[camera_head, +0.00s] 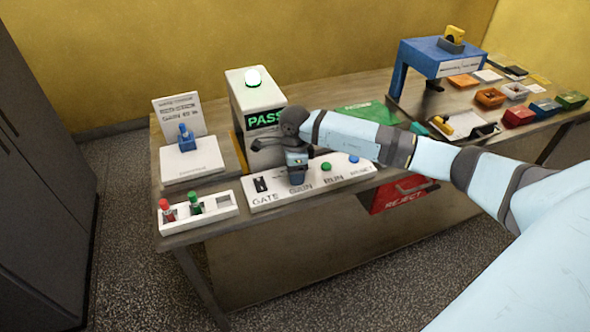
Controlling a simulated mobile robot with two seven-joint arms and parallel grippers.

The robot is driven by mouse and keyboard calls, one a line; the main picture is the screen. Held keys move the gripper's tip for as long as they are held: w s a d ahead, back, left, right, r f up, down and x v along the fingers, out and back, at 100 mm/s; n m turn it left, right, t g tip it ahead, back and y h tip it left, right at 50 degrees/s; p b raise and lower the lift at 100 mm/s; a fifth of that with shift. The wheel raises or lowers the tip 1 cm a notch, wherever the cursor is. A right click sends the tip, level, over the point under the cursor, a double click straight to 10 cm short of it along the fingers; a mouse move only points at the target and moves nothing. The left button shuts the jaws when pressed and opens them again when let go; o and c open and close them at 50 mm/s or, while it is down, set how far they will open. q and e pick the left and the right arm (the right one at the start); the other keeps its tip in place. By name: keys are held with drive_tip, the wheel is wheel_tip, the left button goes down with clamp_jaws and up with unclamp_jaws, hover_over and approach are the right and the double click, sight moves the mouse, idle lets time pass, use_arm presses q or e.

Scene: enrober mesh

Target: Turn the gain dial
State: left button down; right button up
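The white control panel (325,185) lies along the front of the bench, with the labels GATE, GAIN and RUN. My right arm reaches in from the right, and my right gripper (298,178) points down at the panel just above the GAIN label. The gain dial is hidden behind the gripper, so I cannot tell whether the fingers touch it or are closed on it. A black GATE switch (260,185) is left of the gripper. The green RUN button (326,167) and a blue button (353,159) are to its right. My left gripper is not in view.
A white stand with a blue part (185,137) and a tray with red and green pieces (198,212) are left. A red REJECT bin (403,198) is right, below my arm.

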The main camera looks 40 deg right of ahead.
wheel_tip(320, 180, up, 14)
drive_tip(key=b, duration=0.1)
idle(0.6)
drive_tip(key=shift+f, duration=0.1)
